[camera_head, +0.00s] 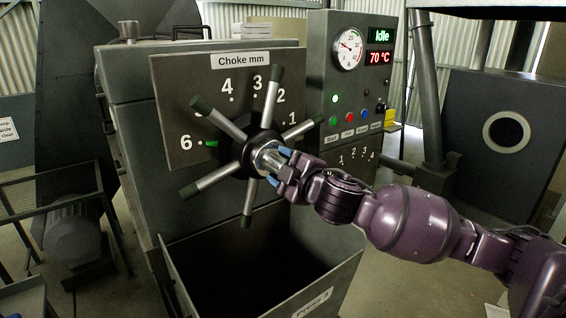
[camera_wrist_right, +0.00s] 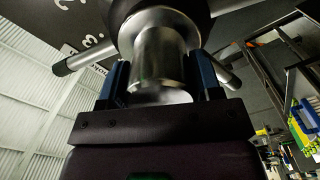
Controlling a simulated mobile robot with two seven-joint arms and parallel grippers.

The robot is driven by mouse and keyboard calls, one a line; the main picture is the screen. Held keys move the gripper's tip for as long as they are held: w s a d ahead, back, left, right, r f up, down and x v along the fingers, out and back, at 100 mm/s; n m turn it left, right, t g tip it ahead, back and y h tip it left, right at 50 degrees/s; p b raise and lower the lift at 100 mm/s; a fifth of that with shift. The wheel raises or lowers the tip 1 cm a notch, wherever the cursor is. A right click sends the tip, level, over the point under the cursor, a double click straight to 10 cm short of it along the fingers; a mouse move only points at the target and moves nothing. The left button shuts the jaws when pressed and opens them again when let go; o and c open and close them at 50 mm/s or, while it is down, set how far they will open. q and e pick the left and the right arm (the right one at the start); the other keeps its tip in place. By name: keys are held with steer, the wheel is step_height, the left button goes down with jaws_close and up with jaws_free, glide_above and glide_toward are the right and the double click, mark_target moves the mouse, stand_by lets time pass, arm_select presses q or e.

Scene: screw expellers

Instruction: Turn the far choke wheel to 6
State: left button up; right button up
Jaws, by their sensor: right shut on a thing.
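The choke wheel (camera_head: 228,169) is a dark hub with several silver spokes tipped in dark green. It sits in front of the "Choke mm" dial plate (camera_head: 187,97), whose numbers run from 1 at right to 6 at left. A bright green mark shows right beside the 6. My right gripper (camera_head: 274,162) is shut on the silver hub end of the wheel. In the right wrist view, the blue fingers (camera_wrist_right: 162,82) stand on both sides of the silver hub end (camera_wrist_right: 160,62). My left gripper is not in view.
A control box (camera_head: 318,75) with a gauge, an "Idle" and "70 °C" display and coloured buttons stands to the right of the wheel. An open dark bin (camera_head: 335,277) is below it. A round-holed panel (camera_head: 472,150) is at far right.

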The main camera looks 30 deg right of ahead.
stand_by(0.4)
steer(key=o, duration=1.3)
steer(key=shift+s+d+b, duration=0.15)
steer(key=shift+s+b, duration=0.1)
steer(key=shift+s, duration=1.55)
steer(key=shift+s+d+b, duration=0.15)
steer(key=shift+s+b, duration=0.05)
steer(key=shift+s, duration=1.6)
steer(key=shift+s+d+b, duration=0.15)
steer(key=shift+s+b, duration=0.1)
steer(key=shift+s, duration=1.55)
